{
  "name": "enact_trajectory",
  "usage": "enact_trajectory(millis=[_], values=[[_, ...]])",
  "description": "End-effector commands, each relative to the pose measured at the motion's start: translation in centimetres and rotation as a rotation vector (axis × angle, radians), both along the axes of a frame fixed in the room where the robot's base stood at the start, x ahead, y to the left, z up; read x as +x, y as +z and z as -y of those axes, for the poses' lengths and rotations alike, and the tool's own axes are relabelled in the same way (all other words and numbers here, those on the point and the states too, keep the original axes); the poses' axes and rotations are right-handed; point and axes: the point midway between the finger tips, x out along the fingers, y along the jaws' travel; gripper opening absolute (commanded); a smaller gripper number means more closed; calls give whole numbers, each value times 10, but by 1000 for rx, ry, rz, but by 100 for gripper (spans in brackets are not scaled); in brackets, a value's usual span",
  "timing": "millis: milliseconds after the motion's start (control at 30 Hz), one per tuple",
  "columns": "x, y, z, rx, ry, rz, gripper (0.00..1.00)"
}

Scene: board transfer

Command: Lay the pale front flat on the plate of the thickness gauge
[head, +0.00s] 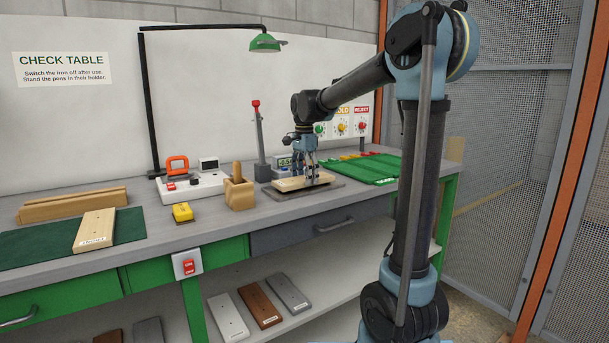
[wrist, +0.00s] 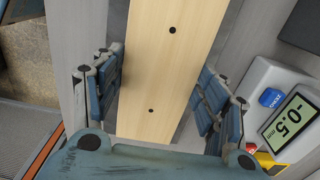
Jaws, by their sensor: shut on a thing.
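The pale front (head: 296,183) is a light wooden board with small dark holes. It lies level over the dark plate of the thickness gauge (head: 283,193); I cannot tell whether it touches the plate. My gripper (head: 309,182) points down and is shut across the board. In the wrist view the pale front (wrist: 162,70) runs between the two fingers of my gripper (wrist: 160,92). The gauge's display (wrist: 289,122) shows about -0.5 at the right, and its box (head: 286,161) is partly hidden behind my gripper in the head view.
Another pale board (head: 96,229) with a label lies on a dark green mat (head: 40,243).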

Motion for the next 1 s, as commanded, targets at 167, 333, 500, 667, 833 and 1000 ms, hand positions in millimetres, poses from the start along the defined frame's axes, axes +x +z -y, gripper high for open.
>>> enact_trajectory(millis=[167,333,500,667,833,1000], values=[[0,0,0,0,0,0,36],[0,0,0,0,0,0,36],[0,-1,0,0,0,0,36],[0,-3,0,0,0,0,36],[0,-5,0,0,0,0,36],[0,-7,0,0,0,0,75]])
